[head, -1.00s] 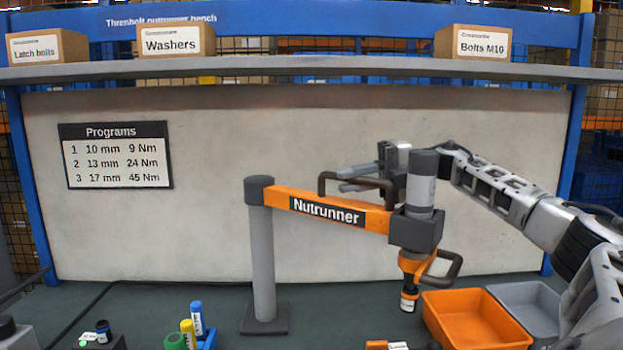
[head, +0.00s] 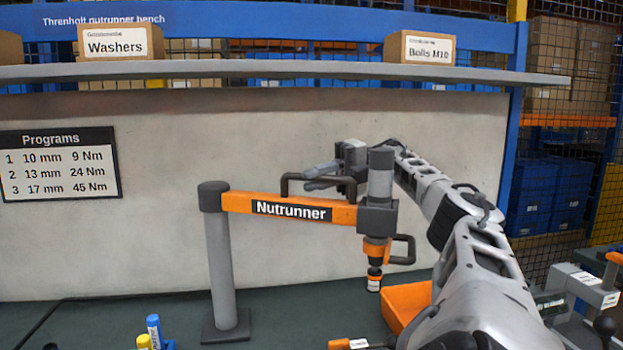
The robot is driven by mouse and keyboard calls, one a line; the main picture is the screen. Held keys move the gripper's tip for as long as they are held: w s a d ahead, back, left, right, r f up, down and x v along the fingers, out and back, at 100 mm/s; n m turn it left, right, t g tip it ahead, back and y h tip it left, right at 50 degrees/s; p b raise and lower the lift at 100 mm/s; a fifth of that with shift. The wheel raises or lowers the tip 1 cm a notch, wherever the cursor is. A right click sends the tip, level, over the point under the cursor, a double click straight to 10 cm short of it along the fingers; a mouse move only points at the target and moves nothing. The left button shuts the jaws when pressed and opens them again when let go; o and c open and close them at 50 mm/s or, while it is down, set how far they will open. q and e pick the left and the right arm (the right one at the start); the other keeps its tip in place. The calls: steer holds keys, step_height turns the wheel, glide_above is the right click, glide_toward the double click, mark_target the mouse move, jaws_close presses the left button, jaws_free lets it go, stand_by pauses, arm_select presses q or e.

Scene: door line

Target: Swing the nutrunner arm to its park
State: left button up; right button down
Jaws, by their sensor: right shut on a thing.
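The nutrunner arm (head: 245,203) is an orange beam on a grey post (head: 221,265), running right from it with the label Nutrunner. At its right end hangs the nutrunner tool (head: 377,222), upright, grey above and orange below, with a dark side handle. A dark arched handle (head: 287,185) stands on top of the beam. My right gripper (head: 322,176) reaches in from the right behind the tool and is shut on this arched handle. The fingertips' contact is small and partly hidden. My left gripper is not in view.
An orange bin (head: 402,300) stands right of the tool, partly hidden by my right arm. A blue marker (head: 154,330) and a yellow one stand at the front left. A pale back panel (head: 150,240) closes the bench behind. A shelf (head: 250,70) with boxes runs above.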

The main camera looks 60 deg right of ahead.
steer(key=c, duration=1.4)
jaws_free()
steer(key=shift+r, duration=0.1)
